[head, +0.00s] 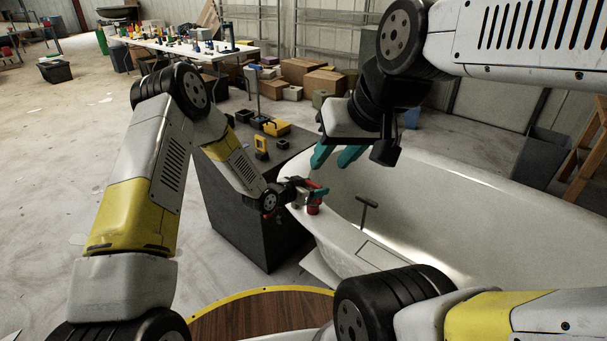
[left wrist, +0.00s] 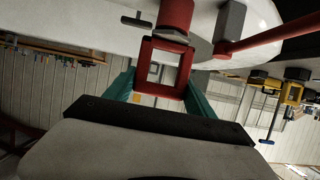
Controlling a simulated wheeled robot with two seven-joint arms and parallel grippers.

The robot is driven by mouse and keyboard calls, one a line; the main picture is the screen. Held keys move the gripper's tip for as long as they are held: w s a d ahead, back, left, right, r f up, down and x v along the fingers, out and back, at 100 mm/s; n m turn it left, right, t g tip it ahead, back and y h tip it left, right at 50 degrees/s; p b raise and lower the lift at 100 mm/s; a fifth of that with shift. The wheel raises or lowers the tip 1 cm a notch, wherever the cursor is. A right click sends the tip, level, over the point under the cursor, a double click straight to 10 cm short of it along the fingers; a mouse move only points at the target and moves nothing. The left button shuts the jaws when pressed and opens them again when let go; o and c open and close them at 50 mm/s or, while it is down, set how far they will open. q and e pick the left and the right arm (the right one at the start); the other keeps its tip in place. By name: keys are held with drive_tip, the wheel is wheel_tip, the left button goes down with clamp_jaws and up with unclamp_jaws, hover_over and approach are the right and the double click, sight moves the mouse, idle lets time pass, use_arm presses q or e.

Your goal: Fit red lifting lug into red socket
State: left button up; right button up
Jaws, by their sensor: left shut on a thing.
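The red lifting lug (left wrist: 163,68), a square red frame, is between the teal fingers of my left gripper (left wrist: 160,92), which is shut on it. In the head view my left gripper (head: 318,190) is at the near-left rim of the white hull mould (head: 450,215). A red cylinder, apparently the red socket (head: 313,209), is at the rim just below the fingers; it also shows in the left wrist view (left wrist: 175,18). The lug's end meets or overlaps it; I cannot tell whether it is inside. My right gripper (head: 337,157) is open and empty above the mould.
A dark bench (head: 235,205) beside the mould holds a yellow frame-shaped part (head: 260,144), a yellow bin (head: 277,127) and black bins. A dark T-shaped handle (head: 367,203) stands at the mould's inner side. A red bar (left wrist: 275,38) runs beside the socket in the left wrist view.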

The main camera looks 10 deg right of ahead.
use_arm(q)
drive_tip(key=shift+f, duration=0.15)
drive_tip(key=o, duration=1.7)
drive_tip(key=shift+f, duration=0.1)
drive_tip(key=v, duration=0.7)
drive_tip(key=shift+s+a+r, duration=0.2)
drive_tip(key=shift+a, duration=0.1)
